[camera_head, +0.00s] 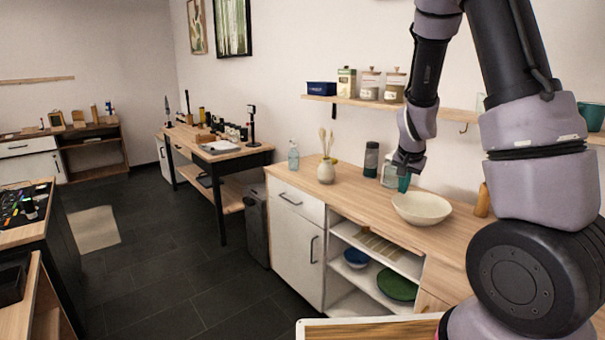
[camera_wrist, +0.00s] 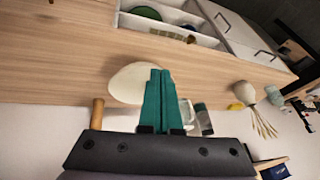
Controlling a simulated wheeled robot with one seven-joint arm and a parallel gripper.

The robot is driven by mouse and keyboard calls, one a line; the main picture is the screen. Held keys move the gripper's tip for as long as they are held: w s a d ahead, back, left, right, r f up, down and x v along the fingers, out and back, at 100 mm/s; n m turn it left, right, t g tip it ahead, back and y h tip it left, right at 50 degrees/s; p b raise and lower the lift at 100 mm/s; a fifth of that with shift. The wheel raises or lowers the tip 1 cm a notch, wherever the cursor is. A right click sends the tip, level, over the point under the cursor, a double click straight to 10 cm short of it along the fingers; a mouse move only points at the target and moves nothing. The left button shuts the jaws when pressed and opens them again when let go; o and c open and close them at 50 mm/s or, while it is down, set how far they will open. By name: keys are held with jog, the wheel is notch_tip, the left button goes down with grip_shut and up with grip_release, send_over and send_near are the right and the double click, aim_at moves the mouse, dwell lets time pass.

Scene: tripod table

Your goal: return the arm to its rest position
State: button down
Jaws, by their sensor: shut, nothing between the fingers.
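My gripper (camera_head: 404,183) is in the head view, at the end of my raised arm, pointing down above the counter beside a cream bowl (camera_head: 421,208). Its teal fingers are together with nothing between them. In the wrist view the closed fingers (camera_wrist: 160,75) reach up the middle of the picture, and the bowl (camera_wrist: 127,83) is partly hidden behind them. My arm comes down from the top of the head view, its upper links near the wall shelf.
The wooden counter (camera_head: 350,184) bears a vase (camera_head: 326,172) with dried stems, a soap bottle (camera_head: 293,156) and a dark grey canister (camera_head: 371,158). A wall shelf (camera_head: 345,99) with jars hangs above. A dark-legged table (camera_head: 226,153) stands further left.

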jog(key=s+a+r+n+t+y, duration=0.1)
jog(key=s+a+r+y, duration=0.1)
jog(key=s+r, duration=0.45)
jog(key=s+a+r+y, duration=0.1)
jog(key=s+a+r, duration=0.2)
jog(key=r, duration=0.7)
jog(key=s+a+r+n, duration=0.1)
jog(key=s+r, duration=0.3)
jog(key=s, duration=0.3)
jog(key=s+a+r+n+t, duration=0.1)
jog(key=s+r, duration=0.4)
jog(key=s, duration=0.3)
jog(key=shift+s+n, duration=0.25)
jog(key=shift+n, duration=0.05)
jog(key=shift+d, duration=0.1)
